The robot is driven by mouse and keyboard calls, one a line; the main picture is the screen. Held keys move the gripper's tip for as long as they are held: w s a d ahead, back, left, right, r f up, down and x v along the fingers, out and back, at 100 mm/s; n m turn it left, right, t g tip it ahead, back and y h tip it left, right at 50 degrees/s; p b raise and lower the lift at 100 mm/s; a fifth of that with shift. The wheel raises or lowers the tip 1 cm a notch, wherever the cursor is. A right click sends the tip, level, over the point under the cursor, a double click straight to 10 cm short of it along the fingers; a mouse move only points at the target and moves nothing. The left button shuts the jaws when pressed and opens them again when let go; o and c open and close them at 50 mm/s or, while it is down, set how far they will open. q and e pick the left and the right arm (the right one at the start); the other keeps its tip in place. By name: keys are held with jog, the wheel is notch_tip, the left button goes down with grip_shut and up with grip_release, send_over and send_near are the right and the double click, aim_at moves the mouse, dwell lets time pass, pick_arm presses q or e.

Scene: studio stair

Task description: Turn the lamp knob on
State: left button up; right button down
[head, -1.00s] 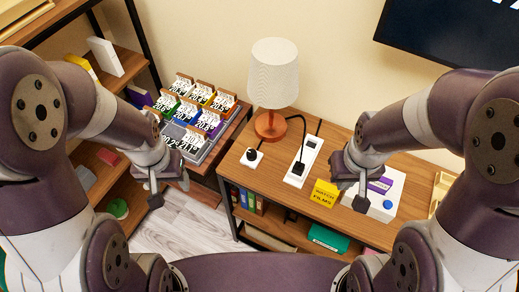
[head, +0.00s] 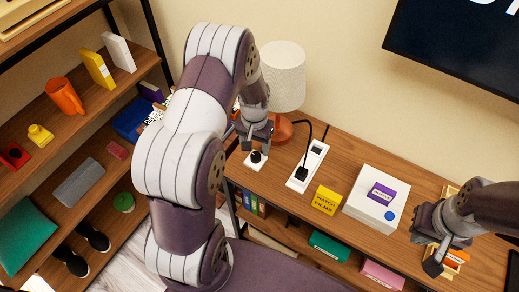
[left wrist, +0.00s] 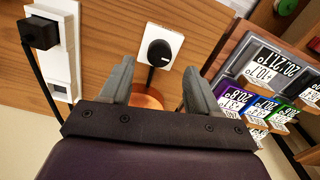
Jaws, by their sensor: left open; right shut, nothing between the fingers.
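The lamp has a white ribbed shade (head: 284,76) and a copper base (head: 281,129) on the wooden cabinet top. The black knob (head: 256,157) sits on a white square plate left of the lamp; it also shows in the left wrist view (left wrist: 159,52), with its black cord running to the lamp base (left wrist: 147,97). My left gripper (head: 256,143) is open above the knob, with its fingers pointing down. In the left wrist view the knob lies beyond and between the two fingertips (left wrist: 158,72), apart from them. My right gripper (head: 440,262) is shut and empty at the cabinet's right side.
A white power strip (head: 307,165) with a black plug (head: 302,174) lies right of the knob. A yellow sign (head: 326,200) and a white box (head: 370,213) stand further right. An open shelf (head: 62,133) with several items stands at left.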

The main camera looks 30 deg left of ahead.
aim_at(256, 154)
pick_arm(q)
notch_tip(256, 154, down, 4)
jog(key=shift+f, duration=0.2)
jog(key=c, duration=1)
jog(key=shift+c, duration=0.2)
jog(key=shift+n, duration=0.3)
jog(key=n, duration=1.3)
jog(key=shift+r+p, duration=0.1)
jog(key=shift+p, duration=0.2)
jog(key=shift+n, duration=2.1)
jog(key=shift+w+n, duration=0.1)
jog(key=shift+n, duration=0.2)
